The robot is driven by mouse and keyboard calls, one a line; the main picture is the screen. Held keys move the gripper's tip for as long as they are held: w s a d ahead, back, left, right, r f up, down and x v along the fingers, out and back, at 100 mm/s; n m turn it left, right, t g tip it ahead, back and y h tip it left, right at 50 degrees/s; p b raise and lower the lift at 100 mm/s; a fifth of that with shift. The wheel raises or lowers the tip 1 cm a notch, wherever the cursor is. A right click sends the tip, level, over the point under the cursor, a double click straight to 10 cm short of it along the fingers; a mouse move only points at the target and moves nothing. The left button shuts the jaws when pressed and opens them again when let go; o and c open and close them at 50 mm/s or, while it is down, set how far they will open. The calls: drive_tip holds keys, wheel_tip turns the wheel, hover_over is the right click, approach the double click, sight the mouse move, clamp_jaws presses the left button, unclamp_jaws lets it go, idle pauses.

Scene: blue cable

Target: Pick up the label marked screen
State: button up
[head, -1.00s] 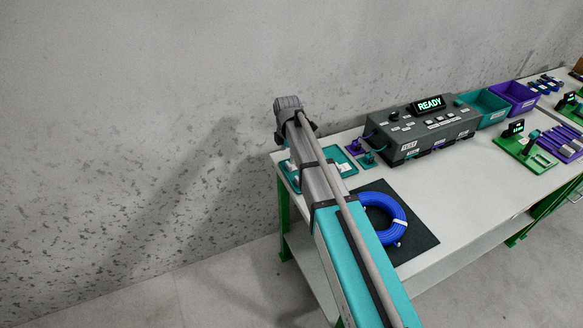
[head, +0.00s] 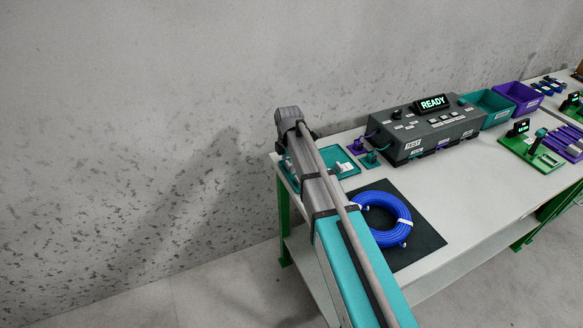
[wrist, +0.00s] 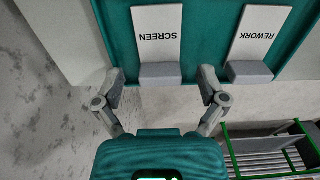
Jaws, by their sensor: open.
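The label marked SCREEN (wrist: 157,30) is a white plate with dark letters and a grey block at its near end. It lies in a teal tray (wrist: 206,45), and its lettering is upside down in the wrist view. My gripper (wrist: 161,74) is open, its two grey fingers apart on either side of the label's grey block, with nothing held. I cannot tell its height over the block. In the head view my arm covers part of the tray (head: 351,172) and hides the gripper.
A similar label marked REWORK (wrist: 258,36) lies to the right in the same tray. A coiled blue cable (head: 372,200) rests on a black mat (head: 425,236). A grey tester (head: 425,135) reading READY stands behind. The wall is close to the arm's left.

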sight(289, 163)
idle(0.3)
drive_tip(key=c, duration=0.9)
drive_tip(key=shift+o, duration=0.2)
drive_tip(key=shift+r, duration=0.2)
wheel_tip(289, 163, up, 3)
drive_tip(key=p, duration=0.3)
drive_tip(key=shift+f, duration=0.1)
drive_tip(key=s+d+r+p, duration=0.3)
drive_tip(key=s+r+p, duration=0.7)
drive_tip(key=s, duration=0.3)
drive_tip(key=shift+s, duration=0.3)
drive_tip(key=shift+s+d+f, duration=0.1)
drive_tip(key=shift+s, duration=0.1)
